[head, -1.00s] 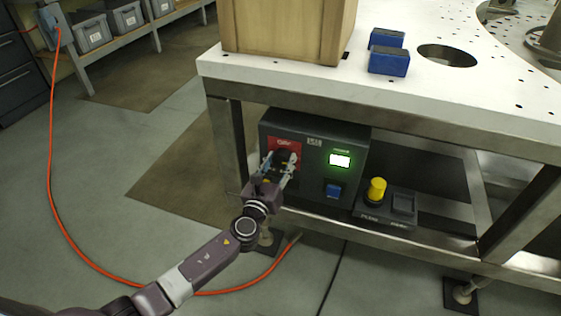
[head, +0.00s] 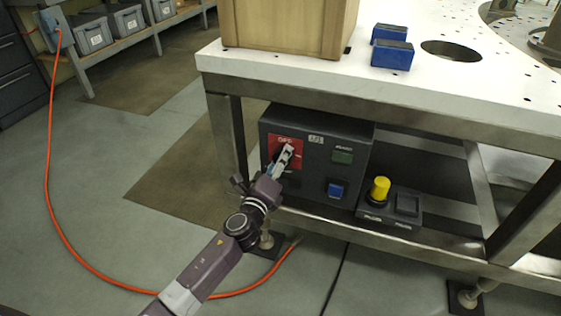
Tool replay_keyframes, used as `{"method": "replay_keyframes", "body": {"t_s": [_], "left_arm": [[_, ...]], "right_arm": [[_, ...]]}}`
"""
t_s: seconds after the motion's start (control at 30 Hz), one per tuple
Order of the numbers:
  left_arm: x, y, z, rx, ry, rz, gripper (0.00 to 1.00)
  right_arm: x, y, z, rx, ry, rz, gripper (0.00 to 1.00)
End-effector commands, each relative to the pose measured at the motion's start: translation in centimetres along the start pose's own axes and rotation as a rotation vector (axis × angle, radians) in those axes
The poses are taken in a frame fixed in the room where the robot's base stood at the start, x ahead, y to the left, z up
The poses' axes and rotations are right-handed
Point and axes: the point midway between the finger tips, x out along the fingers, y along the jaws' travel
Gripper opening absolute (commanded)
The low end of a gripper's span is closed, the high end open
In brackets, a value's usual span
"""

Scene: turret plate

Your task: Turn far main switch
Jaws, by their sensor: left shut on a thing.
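The main switch (head: 278,158) sits on a red plate (head: 285,143) at the left of a dark control box (head: 318,125) under the table. My left gripper (head: 284,160) is shut on the switch's dark knob and hides most of it. The gripper is rolled, so its fingers lie one over the other in this view. The box's indicator window (head: 342,157) is dark green and unlit. A blue button (head: 335,189) sits below it. My right gripper is not in view.
A small box with a yellow knob (head: 380,189) stands right of the control box. The white table top (head: 460,95) overhangs both, carrying a wooden crate (head: 285,30) and two blue blocks (head: 391,54). An orange hose (head: 62,235) lies on the floor.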

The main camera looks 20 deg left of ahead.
Motion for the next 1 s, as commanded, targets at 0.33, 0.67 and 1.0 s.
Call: {"method": "replay_keyframes", "body": {"t_s": [0.33,0.67,1.0], "left_arm": [[0.0,0.2,0.0,-0.329,0.001,0.002,0.17],[0.0,0.3,-0.1,-0.573,0.004,0.003,0.17],[0.0,0.4,-0.1,-0.696,0.006,0.004,0.17]], "right_arm": [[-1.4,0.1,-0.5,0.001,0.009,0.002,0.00],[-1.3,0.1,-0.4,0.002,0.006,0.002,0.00],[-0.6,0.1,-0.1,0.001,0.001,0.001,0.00]]}}
